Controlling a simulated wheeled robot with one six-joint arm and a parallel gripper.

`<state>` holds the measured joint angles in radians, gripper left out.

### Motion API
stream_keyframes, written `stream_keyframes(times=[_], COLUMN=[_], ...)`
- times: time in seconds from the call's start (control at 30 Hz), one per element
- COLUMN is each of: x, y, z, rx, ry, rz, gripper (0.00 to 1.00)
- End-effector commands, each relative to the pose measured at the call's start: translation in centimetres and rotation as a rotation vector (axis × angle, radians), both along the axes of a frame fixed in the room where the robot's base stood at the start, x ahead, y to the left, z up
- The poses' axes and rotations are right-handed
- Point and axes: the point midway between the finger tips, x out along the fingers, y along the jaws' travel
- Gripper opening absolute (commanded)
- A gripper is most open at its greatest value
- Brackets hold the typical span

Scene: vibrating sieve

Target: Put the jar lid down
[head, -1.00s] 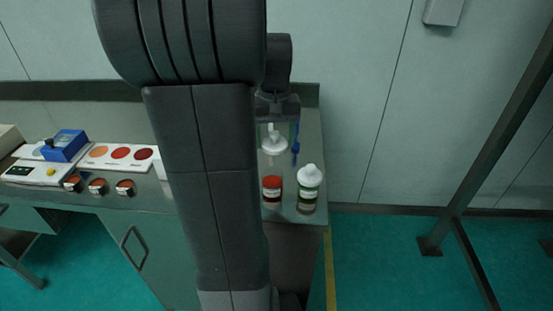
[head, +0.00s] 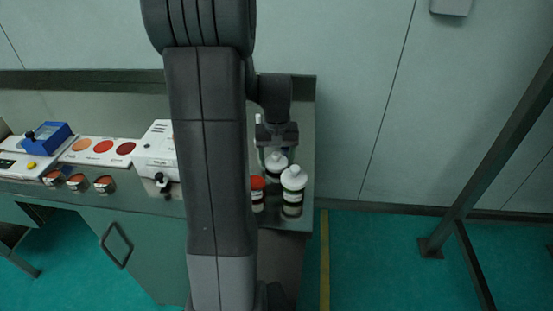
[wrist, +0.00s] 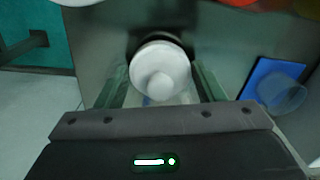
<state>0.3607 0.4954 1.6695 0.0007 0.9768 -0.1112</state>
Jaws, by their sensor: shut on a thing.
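My gripper (head: 277,146) is shut on the jar lid (head: 276,162), a white disc with a round knob. In the wrist view the lid (wrist: 160,75) sits between the two fingers, knob towards the camera. It is over the bench top, behind the jars in the head view. A dark shadow lies close beside it; I cannot tell whether it touches the bench. A jar with red contents (head: 258,195) stands in front and to the left, partly hidden by my arm. A white-topped jar (head: 293,190) stands in front and to the right.
The bench (head: 302,110) ends just right of the jars. A white device (head: 156,150), a white plate with red discs (head: 103,148) and small jars (head: 77,182) are on the left. A blue object (wrist: 262,80) lies beside the gripper in the wrist view.

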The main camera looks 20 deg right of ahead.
Motion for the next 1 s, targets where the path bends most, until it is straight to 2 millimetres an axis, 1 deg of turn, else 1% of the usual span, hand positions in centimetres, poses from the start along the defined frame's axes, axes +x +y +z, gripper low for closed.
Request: stream_keyframes(times=[0.03,0.1,0.33,0.43,0.47,0.5,0.57,0.87,0.97,1.0], x=[0.0,0.0,0.0,0.0,0.0,0.0,0.0,0.0,0.1,0.1], y=[0.0,0.0,0.0,0.0,0.0,0.0,0.0,0.0,0.0,0.0], z=[-0.5,-0.8,-0.8,-1.2,-1.2,-1.1,-1.1,-0.9,-0.3,0.2], rx=[0.000,0.000,0.000,0.000,0.000,0.000,0.000,0.000,-0.001,-0.002], ry=[0.002,0.001,0.000,0.000,0.000,-0.001,-0.001,-0.001,-0.003,-0.005], rz=[0.000,0.000,0.000,0.000,0.000,0.000,0.000,0.000,0.000,0.000], gripper=[0.41,0.41,0.41,0.41,0.64,0.72,0.84,0.84,0.84,0.84])
